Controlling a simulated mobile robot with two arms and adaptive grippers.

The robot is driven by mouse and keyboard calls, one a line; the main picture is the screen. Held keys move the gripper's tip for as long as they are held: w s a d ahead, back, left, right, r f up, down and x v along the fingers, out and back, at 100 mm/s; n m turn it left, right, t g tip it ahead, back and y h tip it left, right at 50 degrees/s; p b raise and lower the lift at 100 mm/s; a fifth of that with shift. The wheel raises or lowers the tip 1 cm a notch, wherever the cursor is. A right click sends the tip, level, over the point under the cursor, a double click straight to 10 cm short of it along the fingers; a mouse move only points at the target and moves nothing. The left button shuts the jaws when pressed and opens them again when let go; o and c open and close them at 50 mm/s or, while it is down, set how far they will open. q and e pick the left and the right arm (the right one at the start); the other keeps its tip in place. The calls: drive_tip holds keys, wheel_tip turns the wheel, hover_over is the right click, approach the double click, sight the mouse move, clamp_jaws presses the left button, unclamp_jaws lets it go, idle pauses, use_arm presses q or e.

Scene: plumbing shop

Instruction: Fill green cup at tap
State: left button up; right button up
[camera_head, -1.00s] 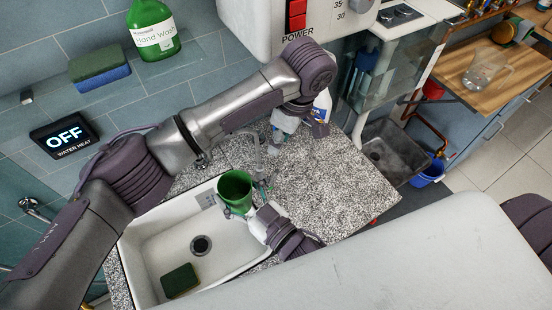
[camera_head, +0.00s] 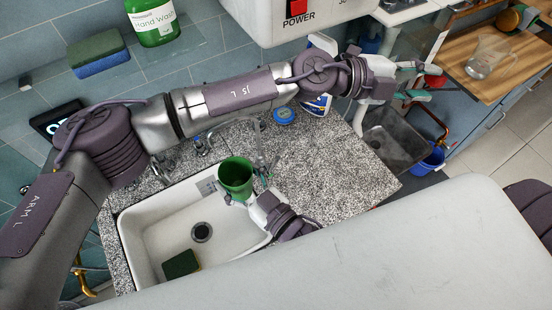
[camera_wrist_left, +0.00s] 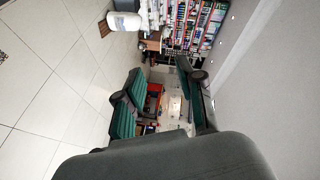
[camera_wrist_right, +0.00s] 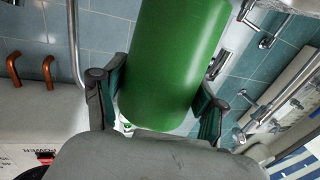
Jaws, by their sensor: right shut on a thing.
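The green cup (camera_head: 237,172) is upright with its mouth up, above the right part of the white sink (camera_head: 150,236). My right gripper (camera_head: 247,196) is shut on the cup's side. In the right wrist view the cup (camera_wrist_right: 175,62) fills the space between the fingers. The thin tap (camera_head: 258,140) curves over from behind the sink, its spout end close to the cup's right side. I cannot tell whether water runs or is in the cup. My left gripper (camera_head: 418,84) is open and empty at the right, beyond the counter. Its fingers also stand apart in the left wrist view (camera_wrist_left: 158,92).
A green sponge (camera_head: 181,264) lies in the sink. The speckled counter (camera_head: 330,170) is mostly clear, with a blue-lidded item (camera_head: 284,115) and a bottle (camera_head: 318,103) at its back. My left arm spans above the counter. A glass jug (camera_head: 485,58) stands on the wooden worktop.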

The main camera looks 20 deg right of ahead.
use_arm(q)
drive_tip(key=s+a+f+m+g+y, duration=0.25)
drive_tip(key=a+f+m+y, duration=0.25)
drive_tip(key=m, duration=0.3)
drive_tip(key=m+t+y, duration=0.6)
drive_tip(key=m+y, duration=0.5)
drive_tip(key=m, duration=0.1)
hover_over(276, 161)
wheel_tip(276, 161, down, 9)
drive_tip(key=shift+d+r, duration=0.1)
drive_tip(key=shift+t, duration=0.25)
drive_tip(key=f, duration=1.1)
drive_tip(key=shift+w+f, duration=0.3)
clamp_jaws()
